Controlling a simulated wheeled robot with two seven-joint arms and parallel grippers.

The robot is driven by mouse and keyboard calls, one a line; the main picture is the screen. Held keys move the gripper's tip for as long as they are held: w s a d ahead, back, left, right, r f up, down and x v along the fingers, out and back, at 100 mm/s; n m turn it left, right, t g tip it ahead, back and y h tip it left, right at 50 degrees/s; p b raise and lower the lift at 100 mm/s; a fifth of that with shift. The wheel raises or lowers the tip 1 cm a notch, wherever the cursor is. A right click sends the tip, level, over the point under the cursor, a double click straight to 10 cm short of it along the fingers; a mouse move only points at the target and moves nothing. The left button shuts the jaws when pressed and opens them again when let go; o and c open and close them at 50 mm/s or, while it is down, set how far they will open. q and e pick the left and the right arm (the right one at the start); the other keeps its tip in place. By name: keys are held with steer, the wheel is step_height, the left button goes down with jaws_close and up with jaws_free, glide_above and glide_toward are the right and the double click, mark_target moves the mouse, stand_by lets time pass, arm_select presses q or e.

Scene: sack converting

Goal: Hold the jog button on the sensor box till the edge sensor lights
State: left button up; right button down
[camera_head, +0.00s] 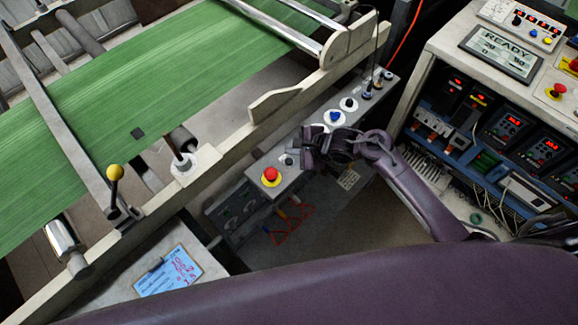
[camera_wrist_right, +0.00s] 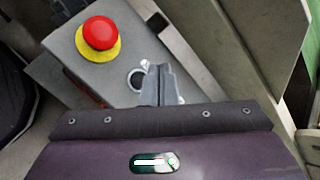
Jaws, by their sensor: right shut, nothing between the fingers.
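The sensor box (camera_head: 288,179) is a long grey control box beside the machine frame. It carries a red mushroom button on a yellow base (camera_head: 270,175), a small dark button (camera_head: 288,160), a blue button (camera_head: 335,117) and a white-ringed button (camera_head: 348,104). I cannot read which is the jog button. My right gripper (camera_head: 300,157) is over the box, between the red and blue buttons. In the right wrist view its fingers (camera_wrist_right: 158,84) are shut and empty, beside a silver-ringed button (camera_wrist_right: 136,78) they partly cover. Contact cannot be told. No lit edge sensor is distinguishable. My left gripper is out of view.
Green sack web (camera_head: 150,80) runs across the machine at the left. A yellow-knobbed lever (camera_head: 115,172) rises from the frame (camera_head: 225,140). At the right stands a cabinet (camera_head: 440,45) with a READY display (camera_head: 502,50) and lit modules. A blue printed card (camera_head: 168,270) lies at lower left.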

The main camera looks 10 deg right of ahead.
mark_target(293, 162)
steer(key=shift+f, duration=1.35)
stand_by(1.0)
steer(key=shift+f, duration=0.4)
